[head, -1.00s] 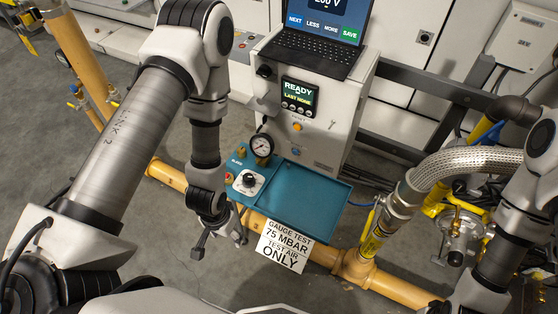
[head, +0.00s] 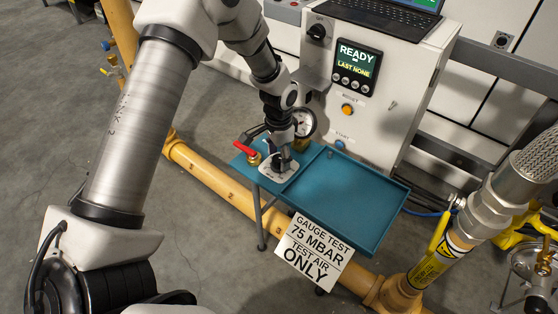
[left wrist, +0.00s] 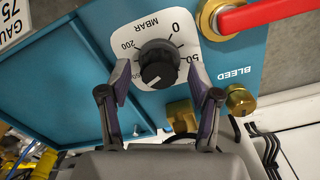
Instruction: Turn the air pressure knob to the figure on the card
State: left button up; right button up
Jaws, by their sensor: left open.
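The card (head: 313,250) hangs at the teal tray's front edge and reads "GAUGE TEST 75 MBAR TEST AIR ONLY". The air pressure knob (left wrist: 158,63) is black and sits on a white MBAR dial plate (left wrist: 187,27) with 0, 50 and 200 legible. A light mark on the knob points toward the lower part of the wrist picture. My left gripper (head: 283,165) is over the dial plate and hides the knob in the head view. In the left wrist view its fingers (left wrist: 158,82) are open, one on each side of the knob; contact cannot be told. My right gripper is out of view.
A red lever (head: 240,149) is close beside the dial, with a brass bleed knob (left wrist: 240,100) nearby. A round gauge (head: 305,122) stands behind the gripper. The teal tray (head: 350,205) is empty. The grey cabinet's display (head: 356,67) reads "READY" and "LAST NONE".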

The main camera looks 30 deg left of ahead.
pick_arm(q)
jog(key=shift+f, duration=0.15)
jog(key=c, duration=1.1)
jog(key=shift+s+n+p, duration=0.1)
jog(key=shift+n+p, duration=0.2)
jog(key=shift+p, duration=0.4)
jog(key=shift+c, duration=0.2)
jog(key=n+p, duration=0.2)
jog(key=p, duration=0.1)
jog(key=n+p, duration=0.2)
jog(key=p, duration=0.1)
jog(key=n+p, duration=0.2)
jog(key=shift+r+p, duration=0.3)
jog(key=shift+p, duration=0.1)
jog(key=n+p, duration=0.8)
jog(key=shift+p, duration=0.35)
jog(key=n+p, duration=0.2)
jog(key=shift+f+n, duration=0.15)
jog(key=shift+n, duration=0.25)
jog(key=shift+f+n+p, duration=0.15)
jog(key=shift+n+p, duration=0.7)
jog(key=shift+n, duration=0.45)
